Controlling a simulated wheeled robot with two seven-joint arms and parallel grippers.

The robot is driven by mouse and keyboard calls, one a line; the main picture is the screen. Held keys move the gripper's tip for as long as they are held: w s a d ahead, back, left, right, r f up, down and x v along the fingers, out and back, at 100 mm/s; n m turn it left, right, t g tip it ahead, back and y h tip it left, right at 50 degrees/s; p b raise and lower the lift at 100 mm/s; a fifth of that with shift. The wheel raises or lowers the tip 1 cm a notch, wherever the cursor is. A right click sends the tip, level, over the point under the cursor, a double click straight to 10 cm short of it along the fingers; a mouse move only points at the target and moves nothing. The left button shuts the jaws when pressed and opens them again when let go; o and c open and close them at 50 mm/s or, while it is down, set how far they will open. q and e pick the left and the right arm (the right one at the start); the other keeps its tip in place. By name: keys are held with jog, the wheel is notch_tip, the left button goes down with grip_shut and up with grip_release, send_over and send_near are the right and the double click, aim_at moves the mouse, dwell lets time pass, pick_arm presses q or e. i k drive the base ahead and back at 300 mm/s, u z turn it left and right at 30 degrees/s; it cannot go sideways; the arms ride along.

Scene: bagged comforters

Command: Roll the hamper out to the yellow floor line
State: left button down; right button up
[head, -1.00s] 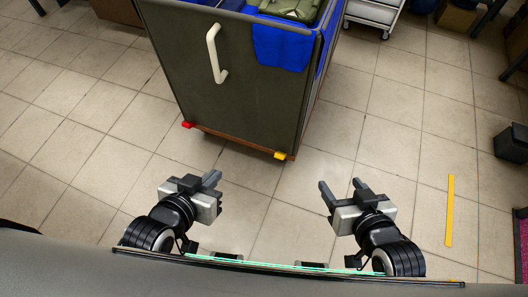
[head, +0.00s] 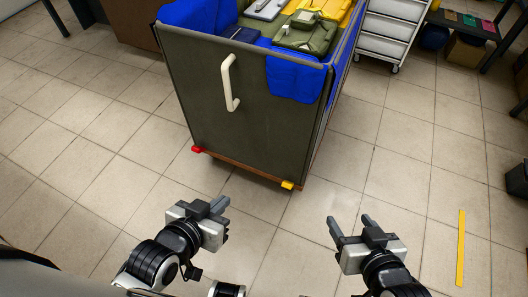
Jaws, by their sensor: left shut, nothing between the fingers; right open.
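The hamper (head: 200,80) is a tall dark grey-green bin with a blue liner over its rim. A white vertical handle (head: 230,83) is on its near face. A red tab (head: 197,150) and a yellow tab (head: 288,185) sit at its lower corners. The yellow floor line (head: 461,247) lies at the right. My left gripper (head: 223,210) is shut and empty, in front of the hamper and below it in the picture. My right gripper (head: 350,225) is open and empty, between the hamper and the yellow line. Neither touches the hamper. Its wheels are hidden.
Folded items, one a green bundle (head: 307,32), lie in the hamper. A white drawer cart (head: 385,32) stands behind it at the right. A dark box (head: 517,180) is at the right edge. The tiled floor between hamper and line is clear.

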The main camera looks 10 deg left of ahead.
aim_at(255, 108)
jog(key=z, duration=1.35)
jog(key=i, duration=1.65)
jog(key=u, duration=0.95)
